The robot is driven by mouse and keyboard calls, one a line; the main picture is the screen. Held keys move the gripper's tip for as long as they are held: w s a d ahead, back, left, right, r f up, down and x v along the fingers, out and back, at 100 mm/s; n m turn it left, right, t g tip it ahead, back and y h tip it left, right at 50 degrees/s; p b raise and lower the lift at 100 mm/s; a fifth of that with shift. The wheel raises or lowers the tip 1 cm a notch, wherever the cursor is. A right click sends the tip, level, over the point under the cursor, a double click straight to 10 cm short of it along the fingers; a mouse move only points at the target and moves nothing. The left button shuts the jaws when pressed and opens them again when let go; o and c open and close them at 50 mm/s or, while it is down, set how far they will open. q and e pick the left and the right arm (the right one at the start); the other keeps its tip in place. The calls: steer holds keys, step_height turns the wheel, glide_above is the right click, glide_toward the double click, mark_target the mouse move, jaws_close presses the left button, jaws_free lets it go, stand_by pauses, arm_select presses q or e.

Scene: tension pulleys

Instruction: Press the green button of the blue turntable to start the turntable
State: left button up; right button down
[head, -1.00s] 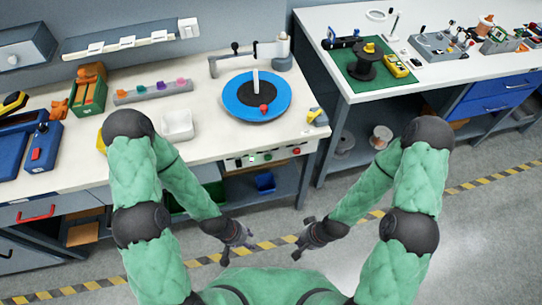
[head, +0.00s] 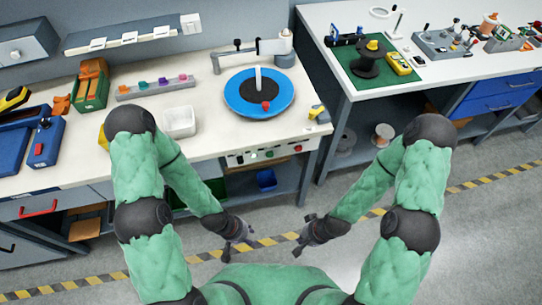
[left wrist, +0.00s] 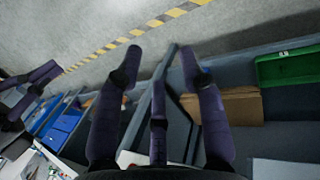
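A small greenish button (head: 253,156) shows there, too small to make out well. My left gripper (head: 238,253) hangs low in front of the bench, open and empty, its fingers spread in the left wrist view (left wrist: 162,58). My right gripper (head: 301,236) is also low, apart from the bench, open and empty.
A metal arm (head: 238,52) stands behind the turntable. A white bin (head: 180,122) and a rack of coloured parts (head: 155,87) are to its left. A second table with a green mat (head: 361,84) is at right. The floor (head: 470,230) in front is clear.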

arm_select(q)
jaws_close()
stand_by(1.1)
